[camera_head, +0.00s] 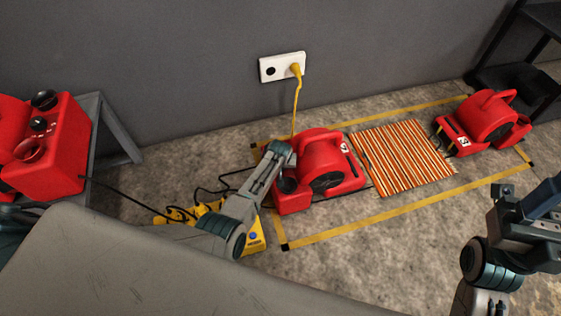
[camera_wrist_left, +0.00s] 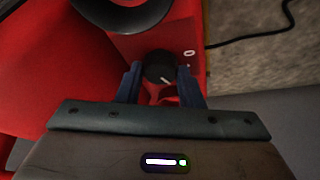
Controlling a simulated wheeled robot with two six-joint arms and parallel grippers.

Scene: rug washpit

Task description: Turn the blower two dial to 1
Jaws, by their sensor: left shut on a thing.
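A red blower (camera_head: 326,160) stands on the floor in the middle of the head view, with a small label too small to read. In the left wrist view, its black dial (camera_wrist_left: 160,66) has a white pointer line, and a white 0 is printed on the red casing to the right. My left gripper (camera_wrist_left: 159,74) is shut on this dial, one blue finger on each side. In the head view, the wrist and gripper hide the dial. My right gripper (camera_head: 507,194) is at the right, away from the blowers; its jaw opening is unclear.
Another red blower (camera_head: 490,122) stands at the right beyond a striped rug (camera_head: 402,157). A red machine (camera_head: 55,150) sits on a grey stand at the left. Yellow floor tape (camera_head: 380,216), a yellow-plugged wall socket (camera_head: 282,67) and black cables lie around. A dark shelf (camera_head: 510,78) stands far right.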

